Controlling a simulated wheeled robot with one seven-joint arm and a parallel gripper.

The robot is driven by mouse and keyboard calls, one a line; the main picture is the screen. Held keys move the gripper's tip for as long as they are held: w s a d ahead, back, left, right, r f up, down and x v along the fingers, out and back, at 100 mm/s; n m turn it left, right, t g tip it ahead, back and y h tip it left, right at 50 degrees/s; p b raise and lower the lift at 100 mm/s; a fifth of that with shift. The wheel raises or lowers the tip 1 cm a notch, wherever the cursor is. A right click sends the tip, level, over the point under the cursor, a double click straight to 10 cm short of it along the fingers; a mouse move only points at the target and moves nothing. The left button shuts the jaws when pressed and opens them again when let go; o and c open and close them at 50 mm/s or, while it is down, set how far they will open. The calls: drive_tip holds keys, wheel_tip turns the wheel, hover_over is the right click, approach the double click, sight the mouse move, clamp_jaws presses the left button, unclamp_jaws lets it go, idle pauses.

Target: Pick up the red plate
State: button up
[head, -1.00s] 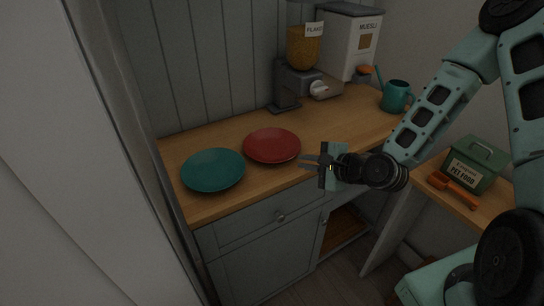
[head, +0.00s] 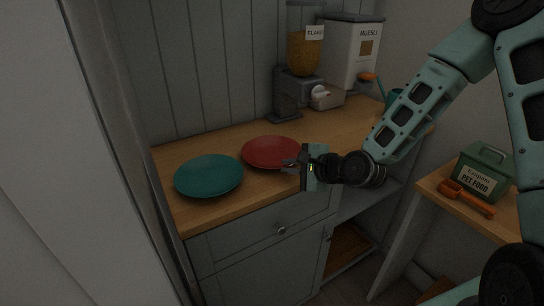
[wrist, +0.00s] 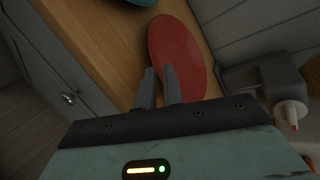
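The red plate (head: 270,150) lies on the wooden worktop, right of a teal plate (head: 209,176). My gripper (head: 287,166) is at the near right side of the red plate, its fingertips close to the rim. In the wrist view the red plate (wrist: 180,50) lies ahead of my gripper (wrist: 160,72). Its two fingers are apart with a narrow gap and nothing visibly held. The fingers overlap the plate's near edge in that view, and I cannot tell whether they touch it.
A flakes dispenser (head: 303,50) and a muesli container (head: 350,50) stand at the back of the worktop. A watering can (head: 392,97) is partly behind my arm. A green pet food box (head: 484,172) and an orange scoop (head: 467,198) sit on a lower surface at the right.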

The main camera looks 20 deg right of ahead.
sight(277, 175)
drive_tip(key=shift+p+x, duration=0.35)
drive_tip(key=shift+x, duration=2.25)
drive_tip(key=shift+s+f, duration=0.1)
clamp_jaws()
